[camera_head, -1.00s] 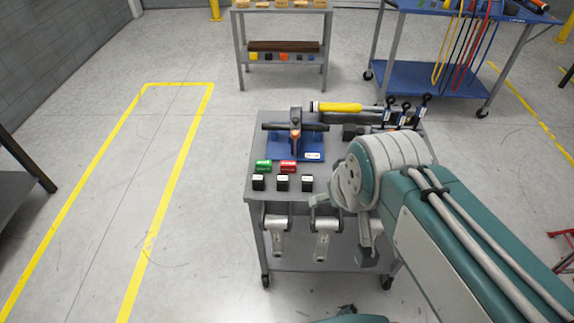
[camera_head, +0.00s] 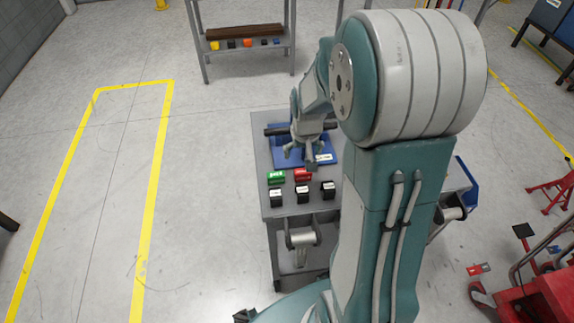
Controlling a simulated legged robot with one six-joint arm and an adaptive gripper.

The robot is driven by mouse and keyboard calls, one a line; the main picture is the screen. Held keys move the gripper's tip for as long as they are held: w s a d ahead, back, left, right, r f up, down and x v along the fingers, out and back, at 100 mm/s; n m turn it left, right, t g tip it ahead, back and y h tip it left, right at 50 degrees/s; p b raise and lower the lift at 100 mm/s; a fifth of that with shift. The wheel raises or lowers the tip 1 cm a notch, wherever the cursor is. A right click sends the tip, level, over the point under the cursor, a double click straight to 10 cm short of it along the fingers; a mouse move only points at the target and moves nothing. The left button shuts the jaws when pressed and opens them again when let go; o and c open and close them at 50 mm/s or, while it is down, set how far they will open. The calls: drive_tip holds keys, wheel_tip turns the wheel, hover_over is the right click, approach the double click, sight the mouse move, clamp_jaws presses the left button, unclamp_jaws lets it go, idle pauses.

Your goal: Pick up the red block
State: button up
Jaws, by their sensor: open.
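The red block (camera_head: 303,174) lies on the grey cart top (camera_head: 262,157), right of a green block (camera_head: 276,177) and behind a row of black blocks. My gripper (camera_head: 299,155) is open above the blue fixture (camera_head: 333,155), a little behind the red block in the picture. It appears empty and apart from the red block. My arm hides the right part of the cart top and much of the fixture.
Three black blocks (camera_head: 302,194) stand near the cart's front edge. A shelf (camera_head: 243,46) with small coloured items stands behind. A red frame (camera_head: 548,292) is at the lower right. The floor at left is clear.

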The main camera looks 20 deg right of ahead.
sight(302, 171)
drive_tip(key=f, duration=0.2)
drive_tip(key=d+f, duration=0.1)
drive_tip(key=f, duration=0.3)
drive_tip(key=shift+w+d, duration=0.3)
drive_tip(key=shift+w, duration=0.1)
drive_tip(key=f, duration=0.4)
drive_tip(key=shift+w+a, duration=0.3)
drive_tip(key=shift+a, duration=0.1)
drive_tip(key=shift+d+f, duration=0.1)
drive_tip(key=shift+f, duration=0.25)
drive_tip(key=shift+w+d+f, duration=0.1)
drive_tip(key=shift+d, duration=0.3)
drive_tip(key=c, duration=0.8)
drive_tip(key=shift+a, duration=0.25)
